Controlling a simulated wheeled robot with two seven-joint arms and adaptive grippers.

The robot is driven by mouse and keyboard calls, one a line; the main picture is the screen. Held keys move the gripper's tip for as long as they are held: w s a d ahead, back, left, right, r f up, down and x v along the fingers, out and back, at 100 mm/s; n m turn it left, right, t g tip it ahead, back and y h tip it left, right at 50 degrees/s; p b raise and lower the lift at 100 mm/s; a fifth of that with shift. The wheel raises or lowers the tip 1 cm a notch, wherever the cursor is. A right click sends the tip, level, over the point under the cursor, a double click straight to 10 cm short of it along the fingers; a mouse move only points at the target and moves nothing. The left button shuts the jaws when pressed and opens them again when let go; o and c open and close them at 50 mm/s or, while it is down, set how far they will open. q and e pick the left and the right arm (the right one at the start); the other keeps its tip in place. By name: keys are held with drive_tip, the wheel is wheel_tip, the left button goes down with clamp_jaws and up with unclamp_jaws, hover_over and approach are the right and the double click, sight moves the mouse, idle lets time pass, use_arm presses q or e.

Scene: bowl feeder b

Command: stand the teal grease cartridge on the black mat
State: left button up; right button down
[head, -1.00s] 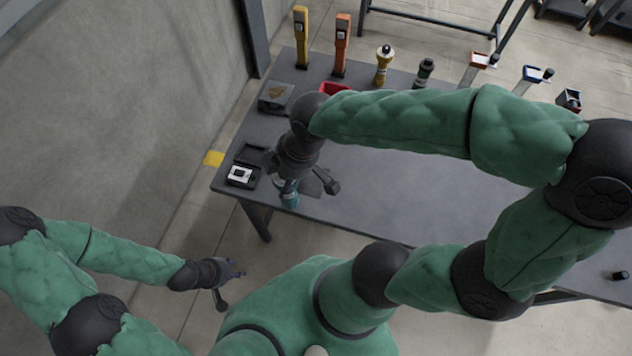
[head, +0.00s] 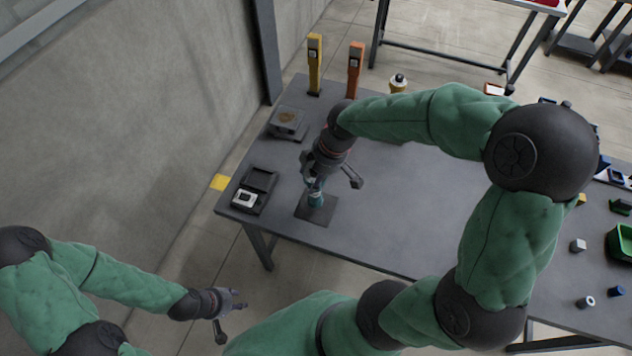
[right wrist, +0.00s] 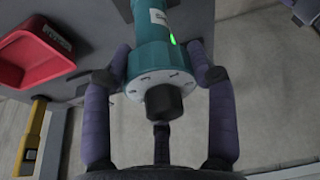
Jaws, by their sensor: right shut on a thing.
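The teal grease cartridge (head: 316,194) is at the near left of the grey table, over the black mat (head: 328,214). It looks about upright in the head view; whether its lower end touches the mat I cannot tell. My right gripper (head: 314,179) is shut on the cartridge from above. In the right wrist view, the cartridge (right wrist: 150,55) sits between the two fingers, its dark end cap toward the camera; a white label and a green mark show. My left gripper (head: 243,299) is off the table at the lower left, with nothing visible in it; its finger opening is unclear.
An open black case (head: 262,180) lies left of the mat, a grey box-like device (head: 288,122) behind it. Yellow (head: 315,65) and orange (head: 355,70) upright tools stand at the back. A red bin (right wrist: 35,48) shows in the wrist view.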

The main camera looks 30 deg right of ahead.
drive_tip(key=shift+w+d+f, duration=0.15)
drive_tip(key=shift+d+f, duration=0.05)
drive_tip(key=shift+f, duration=0.15)
drive_tip(key=shift+f+b, duration=0.5)
drive_tip(key=shift+f, duration=1.15)
drive_tip(key=shift+c, duration=1.9)
unclamp_jaws()
drive_tip(key=p+v, duration=0.3)
drive_tip(key=v, duration=0.9)
